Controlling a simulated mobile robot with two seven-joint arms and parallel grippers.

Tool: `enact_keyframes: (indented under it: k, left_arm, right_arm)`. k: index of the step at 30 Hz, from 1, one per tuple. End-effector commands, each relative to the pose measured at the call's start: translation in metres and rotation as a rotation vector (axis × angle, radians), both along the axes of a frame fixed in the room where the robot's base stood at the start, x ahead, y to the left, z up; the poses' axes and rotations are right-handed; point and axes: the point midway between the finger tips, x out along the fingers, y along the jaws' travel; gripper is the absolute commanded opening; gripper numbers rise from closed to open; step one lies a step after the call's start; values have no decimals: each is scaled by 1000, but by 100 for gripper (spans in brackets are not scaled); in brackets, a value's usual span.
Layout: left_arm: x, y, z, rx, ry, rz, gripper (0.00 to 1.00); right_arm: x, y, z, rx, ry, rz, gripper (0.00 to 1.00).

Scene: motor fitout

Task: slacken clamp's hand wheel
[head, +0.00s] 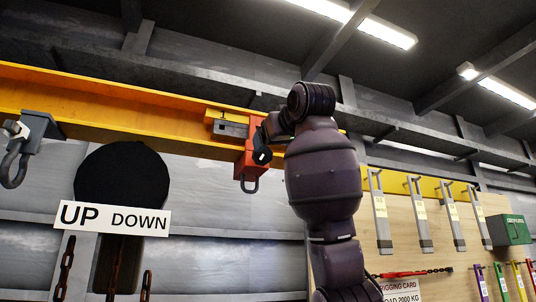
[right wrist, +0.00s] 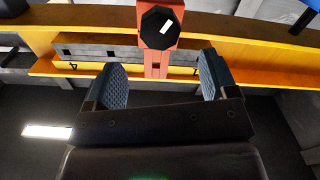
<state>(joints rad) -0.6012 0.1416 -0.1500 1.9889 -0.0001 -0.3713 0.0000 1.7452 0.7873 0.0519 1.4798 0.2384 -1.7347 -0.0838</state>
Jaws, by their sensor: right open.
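The red clamp (head: 249,168) hangs on the yellow beam (head: 110,103), with a dark shackle under it. In the right wrist view the red clamp body (right wrist: 155,62) bears a black, many-sided hand wheel (right wrist: 156,38) with a white mark on its face. My right gripper (right wrist: 161,80) is open and empty. The wheel shows beyond the fingertips, roughly midway between them and not in their grip. In the head view my right gripper (head: 262,148) is beside the clamp and partly covers it; I cannot make out the wheel there. My left gripper is not in view.
A grey block (head: 230,129) sits on the beam beside the clamp. Another grey clamp with a shackle (head: 35,130) hangs at far left. An UP/DOWN sign (head: 113,218) stands below. Several grey tools (head: 381,215) hang on a wooden board at right, near a green box (head: 509,229).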

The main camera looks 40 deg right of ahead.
Motion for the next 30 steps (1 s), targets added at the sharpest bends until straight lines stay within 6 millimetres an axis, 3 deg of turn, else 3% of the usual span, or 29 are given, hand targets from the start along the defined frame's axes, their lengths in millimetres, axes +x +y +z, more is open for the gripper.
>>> enact_keyframes:
  k: [3, 9, 30]
  left_arm:
    - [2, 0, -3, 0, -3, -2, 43]
    - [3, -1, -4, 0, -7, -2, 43]
    - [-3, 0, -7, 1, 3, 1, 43]
  right_arm:
    - [-14, 4, -1, 0, -1, 0, 79]
    - [-24, 6, 0, 0, 1, 0, 79]
    - [-24, 6, 0, 0, 1, 0, 79]
